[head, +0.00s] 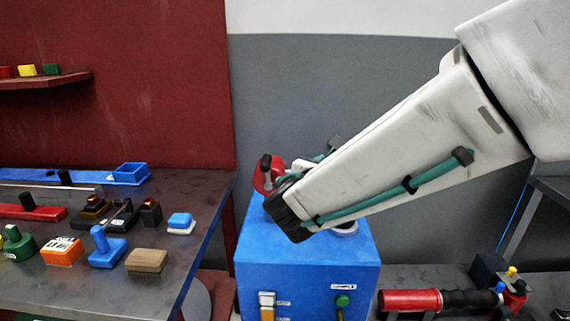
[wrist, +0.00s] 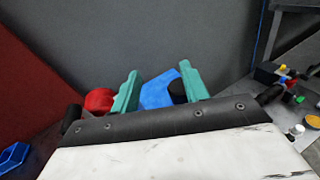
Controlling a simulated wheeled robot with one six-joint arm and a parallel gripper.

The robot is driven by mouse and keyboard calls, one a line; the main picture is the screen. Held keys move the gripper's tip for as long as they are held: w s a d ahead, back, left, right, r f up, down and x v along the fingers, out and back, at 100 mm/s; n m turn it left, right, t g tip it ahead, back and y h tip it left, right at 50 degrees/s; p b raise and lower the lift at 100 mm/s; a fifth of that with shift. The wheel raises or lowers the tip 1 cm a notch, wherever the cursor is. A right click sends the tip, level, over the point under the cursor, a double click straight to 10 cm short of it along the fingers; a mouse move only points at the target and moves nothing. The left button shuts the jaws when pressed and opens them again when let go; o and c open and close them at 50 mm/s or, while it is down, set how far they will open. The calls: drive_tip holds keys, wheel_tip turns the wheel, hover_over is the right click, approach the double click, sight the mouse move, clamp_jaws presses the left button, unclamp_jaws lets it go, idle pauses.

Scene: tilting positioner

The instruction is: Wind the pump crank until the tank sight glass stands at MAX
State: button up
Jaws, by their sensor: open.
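A blue cabinet (head: 300,265) stands in the middle of the head view. A red round part with an upright black knob, seemingly the pump crank (head: 268,172), is at its back left. A red part also shows left of my fingers in the wrist view (wrist: 100,100). A narrow white-and-yellow strip, possibly the sight glass (head: 267,305), is on the cabinet's front; its marks are too small to read. My gripper (wrist: 158,90) is open, with teal fingers apart and a blue surface visible between them. In the head view my forearm hides part of the cabinet top.
A dark table (head: 100,280) at left holds several blocks and handled tools, including a brown brush-like block (head: 147,260). A green knob (head: 342,300) is on the cabinet front. A low bench at right carries a red cylinder (head: 410,300). A gap separates table and cabinet.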

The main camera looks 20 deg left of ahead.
sight(264, 169)
drive_tip(key=s+a+f+n+y, duration=0.1)
drive_tip(key=a+n+y, duration=0.1)
drive_tip(key=a, duration=0.3)
drive_tip(key=s+a+f+n+y, duration=0.1)
drive_tip(key=a+n+y, duration=0.1)
drive_tip(key=a, duration=0.3)
drive_tip(key=s+a+f+n+t+y, duration=0.1)
drive_tip(key=a+n+y, duration=0.1)
drive_tip(key=a+n, duration=0.1)
drive_tip(key=shift+s+a+f+n, duration=0.1)
drive_tip(key=shift+s+a+n, duration=0.1)
drive_tip(key=shift+a, duration=0.25)
drive_tip(key=shift+s+a+f+n, duration=0.1)
drive_tip(key=shift+s+a, duration=0.05)
drive_tip(key=shift+a, duration=0.3)
drive_tip(key=shift+w+a+y, duration=0.2)
drive_tip(key=shift+w+y, duration=0.15)
drive_tip(key=shift+y, duration=0.05)
drive_tip(key=x, duration=0.6)
drive_tip(key=shift+w, duration=0.45)
clamp_jaws()
